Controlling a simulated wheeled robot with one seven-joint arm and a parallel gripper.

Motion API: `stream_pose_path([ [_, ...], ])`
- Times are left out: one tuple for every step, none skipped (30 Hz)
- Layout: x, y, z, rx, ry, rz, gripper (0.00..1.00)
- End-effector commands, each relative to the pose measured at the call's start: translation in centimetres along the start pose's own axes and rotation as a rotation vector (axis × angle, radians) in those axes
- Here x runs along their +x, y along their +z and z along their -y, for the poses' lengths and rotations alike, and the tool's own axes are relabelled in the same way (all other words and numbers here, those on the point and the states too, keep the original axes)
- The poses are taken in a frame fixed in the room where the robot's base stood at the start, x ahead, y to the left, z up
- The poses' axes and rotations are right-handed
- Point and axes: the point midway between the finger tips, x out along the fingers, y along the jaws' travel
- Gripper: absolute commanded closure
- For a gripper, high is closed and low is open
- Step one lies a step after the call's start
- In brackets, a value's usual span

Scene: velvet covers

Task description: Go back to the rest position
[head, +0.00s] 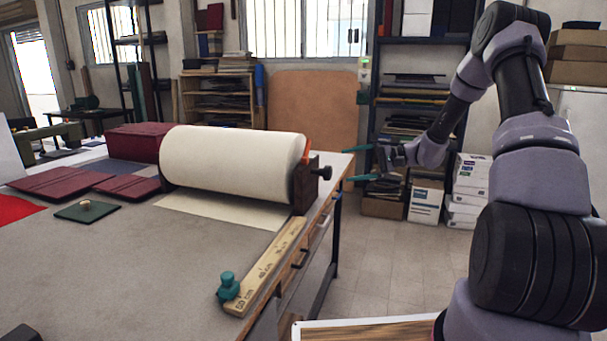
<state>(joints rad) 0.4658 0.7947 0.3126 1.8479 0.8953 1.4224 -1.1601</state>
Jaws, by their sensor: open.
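My gripper (362,166) is at the end of my raised arm, right of the table and over the floor. Its two green fingers point left and stand well apart, one above the other. Nothing is between them. The arm reaches down from the upper right, clear of the table and of the cream roll (235,160).
The table (130,260) fills the left, with maroon covers (60,182), a green plate with a knob (88,211), and a wooden ruler (268,262) with a teal knob (228,285) along its right edge. Shelves and boxes (425,200) stand behind my gripper. Floor (385,265) is open between.

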Motion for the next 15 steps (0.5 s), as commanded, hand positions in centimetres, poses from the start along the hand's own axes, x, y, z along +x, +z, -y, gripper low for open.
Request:
stream_pose_path([
  [0.0, 1.9, 1.6, -0.025, 0.069, 0.016, 0.02],
  [-0.1, 3.0, 2.1, -0.031, 0.109, 0.023, 0.02],
  [-0.2, 4.4, 2.8, -0.041, 0.163, 0.030, 0.02],
  [-0.3, 5.4, 3.4, -0.049, 0.201, 0.033, 0.02],
  [-0.5, 6.5, 3.8, -0.057, 0.240, 0.034, 0.02],
  [-0.8, 7.9, 4.5, -0.068, 0.292, 0.033, 0.02],
  [-1.0, 8.9, 4.9, -0.076, 0.329, 0.031, 0.02],
  [-1.2, 9.9, 5.3, -0.086, 0.366, 0.026, 0.02],
  [-1.6, 11.3, 5.8, -0.097, 0.413, 0.017, 0.02],
  [-1.9, 12.3, 6.2, -0.107, 0.449, 0.009, 0.02],
  [-2.3, 13.3, 6.6, -0.117, 0.483, 0.000, 0.02],
  [-2.8, 14.6, 7.0, -0.130, 0.527, -0.015, 0.02],
  [-3.2, 15.6, 7.4, -0.140, 0.558, -0.028, 0.02],
  [-3.6, 16.6, 7.7, -0.150, 0.588, -0.043, 0.02],
  [-4.1, 17.8, 8.1, -0.166, 0.627, -0.063, 0.02],
])
